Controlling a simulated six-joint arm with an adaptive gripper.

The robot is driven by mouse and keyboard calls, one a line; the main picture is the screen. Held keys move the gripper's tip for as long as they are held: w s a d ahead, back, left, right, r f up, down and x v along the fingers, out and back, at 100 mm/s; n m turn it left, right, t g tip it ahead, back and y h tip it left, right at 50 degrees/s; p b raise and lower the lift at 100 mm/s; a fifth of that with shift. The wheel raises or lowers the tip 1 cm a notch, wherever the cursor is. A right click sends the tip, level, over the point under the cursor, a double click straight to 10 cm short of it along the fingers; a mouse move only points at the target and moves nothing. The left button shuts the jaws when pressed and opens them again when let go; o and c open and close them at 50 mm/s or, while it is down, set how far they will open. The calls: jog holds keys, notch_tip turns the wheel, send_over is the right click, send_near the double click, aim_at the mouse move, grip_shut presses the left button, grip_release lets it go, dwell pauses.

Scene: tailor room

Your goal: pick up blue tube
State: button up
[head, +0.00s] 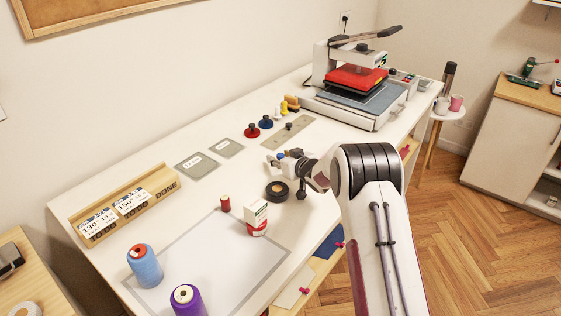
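The closest in shape is a light blue thread spool (145,267) with an orange-red top, upright at the front left of the white table. My gripper (271,161) is over the middle of the table, pointing left, well apart from the spool. Its fingers are too small to tell whether they are open.
A purple spool (187,300), a small red spool (225,203), a white-red box (256,218) and a black tape roll (277,191) stand near the front. A wooden sign rack (165,186) is left. A heat press (355,85) fills the back right.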

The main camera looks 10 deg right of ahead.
aim_at(280, 154)
grip_shut()
jog(key=shift+r, duration=0.15)
dwell(0.4)
jog(key=shift+r, duration=4.85)
